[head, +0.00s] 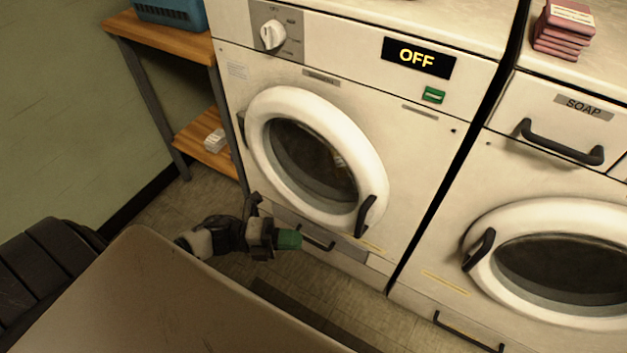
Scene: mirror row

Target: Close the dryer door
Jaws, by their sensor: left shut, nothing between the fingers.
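The dryer (420,130) is the white machine in the middle, with an OFF display. Its round door (268,108) has a thick white ring, dark glass and a black handle (366,215) at the lower right. The door lies close to the machine's front; I cannot tell whether it is fully shut or slightly ajar. My left gripper (289,239) has green fingertips, is shut and empty, and is below the door's lower edge, left of the handle. I cannot tell whether it touches the machine. My right gripper is out of view.
A second machine (460,285) with a SOAP drawer (555,125) and a round door (480,225) stands at the right. A wooden shelf (160,37) holding a blue basket (172,10) stands at the left by the wall. Pink packs (562,30) lie on the right machine.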

